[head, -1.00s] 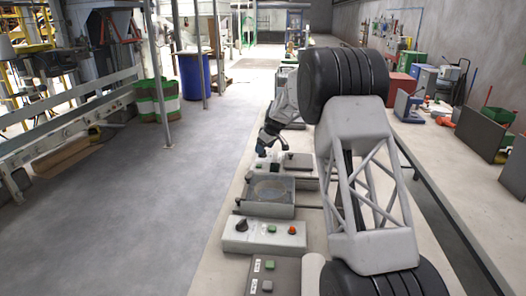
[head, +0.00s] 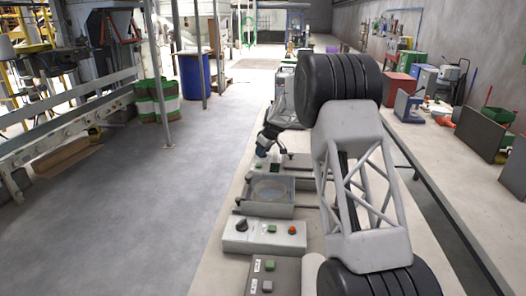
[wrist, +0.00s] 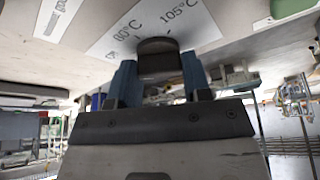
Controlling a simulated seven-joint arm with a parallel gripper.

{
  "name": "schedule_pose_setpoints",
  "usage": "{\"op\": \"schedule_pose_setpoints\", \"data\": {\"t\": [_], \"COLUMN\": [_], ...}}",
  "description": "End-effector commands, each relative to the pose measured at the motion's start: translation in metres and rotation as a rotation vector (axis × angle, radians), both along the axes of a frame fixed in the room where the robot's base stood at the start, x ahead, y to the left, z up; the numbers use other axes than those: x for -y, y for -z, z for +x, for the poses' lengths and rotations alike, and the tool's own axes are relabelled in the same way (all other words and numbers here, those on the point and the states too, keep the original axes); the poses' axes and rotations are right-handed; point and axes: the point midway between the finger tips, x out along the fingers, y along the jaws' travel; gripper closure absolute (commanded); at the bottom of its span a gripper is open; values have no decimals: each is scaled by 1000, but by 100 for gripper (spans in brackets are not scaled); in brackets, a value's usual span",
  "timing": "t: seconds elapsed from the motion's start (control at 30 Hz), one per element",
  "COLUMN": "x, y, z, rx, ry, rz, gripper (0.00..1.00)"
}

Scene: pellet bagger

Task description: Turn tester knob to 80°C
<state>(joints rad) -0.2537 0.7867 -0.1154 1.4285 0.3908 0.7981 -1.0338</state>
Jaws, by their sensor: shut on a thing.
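The tester's dark round knob (wrist: 157,55) shows in the wrist view, in front of a pale dial label (wrist: 205,28) printed with 80°C on the left and 105°C on the right. My gripper (wrist: 158,75) has its blue fingers on both sides of the knob and is shut on it. I cannot make out which mark the knob points to. In the head view my gripper (head: 262,148) is small and low over the far part of the bench row. The knob is too small or hidden to tell there.
Nearer on the bench stand a tray-like device (head: 268,188) and a grey control box (head: 262,237) with a black knob and green and red buttons. A second bench (head: 440,165) on the right carries several machines.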

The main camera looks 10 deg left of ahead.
Motion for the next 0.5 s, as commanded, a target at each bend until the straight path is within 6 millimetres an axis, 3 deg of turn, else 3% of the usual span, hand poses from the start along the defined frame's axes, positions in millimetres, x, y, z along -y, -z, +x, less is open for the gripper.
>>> {"op": "schedule_pose_setpoints", "data": {"t": [0.5], "x": [-1], "y": [-1], "z": [-1], "rx": [0], "ry": [96], "rz": [0], "gripper": [79]}}
